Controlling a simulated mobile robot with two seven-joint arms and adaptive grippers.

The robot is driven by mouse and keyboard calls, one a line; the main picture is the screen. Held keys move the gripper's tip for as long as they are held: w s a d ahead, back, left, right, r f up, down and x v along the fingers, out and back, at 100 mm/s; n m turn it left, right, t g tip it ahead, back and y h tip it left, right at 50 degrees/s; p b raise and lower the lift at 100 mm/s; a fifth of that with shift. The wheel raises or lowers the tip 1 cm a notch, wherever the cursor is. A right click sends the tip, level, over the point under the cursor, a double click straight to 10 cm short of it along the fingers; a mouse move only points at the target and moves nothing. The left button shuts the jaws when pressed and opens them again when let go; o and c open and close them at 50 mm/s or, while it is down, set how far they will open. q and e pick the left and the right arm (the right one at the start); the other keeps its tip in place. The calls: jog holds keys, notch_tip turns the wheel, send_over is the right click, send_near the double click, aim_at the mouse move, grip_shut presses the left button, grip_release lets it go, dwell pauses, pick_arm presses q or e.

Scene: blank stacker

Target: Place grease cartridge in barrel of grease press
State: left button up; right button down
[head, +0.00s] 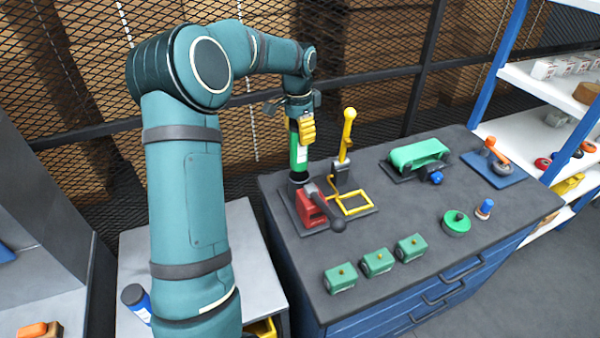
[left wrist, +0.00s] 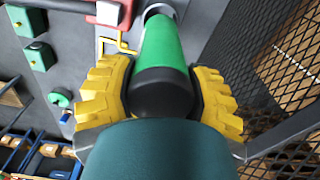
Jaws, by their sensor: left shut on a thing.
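My left gripper (head: 306,128) is shut on the green grease cartridge (head: 299,158), with yellow ribbed fingers on both sides of its upper part. The cartridge is upright, with a pale label. In the left wrist view the gripper (left wrist: 168,92) holds the cartridge (left wrist: 163,45) near its dark end. The cartridge's lower end is at the mouth of the barrel (head: 297,179) of the grease press (head: 360,211); the barrel's pale rim (left wrist: 158,9) shows around it in the wrist view. I cannot tell how deep it sits. My right gripper is not in view.
Several green blocks (head: 377,262) line the front of the dark bench (head: 400,220). A mesh fence (head: 390,50) stands behind.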

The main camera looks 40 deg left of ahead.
aim_at(300, 165)
pick_arm(q)
notch_tip(300, 165, down, 12)
jog(key=shift+w+r+b, duration=0.1)
jog(key=shift+b, duration=0.4)
jog(key=shift+f, duration=0.2)
jog(key=o, duration=1.3)
jog(key=shift+r, duration=0.1)
jog(key=shift+r, duration=0.25)
jog(key=r, duration=0.8)
jog(key=r+p, duration=0.1)
jog(key=r, duration=0.2)
jog(key=shift+s+r, duration=0.25)
jog(key=shift+r, duration=0.15)
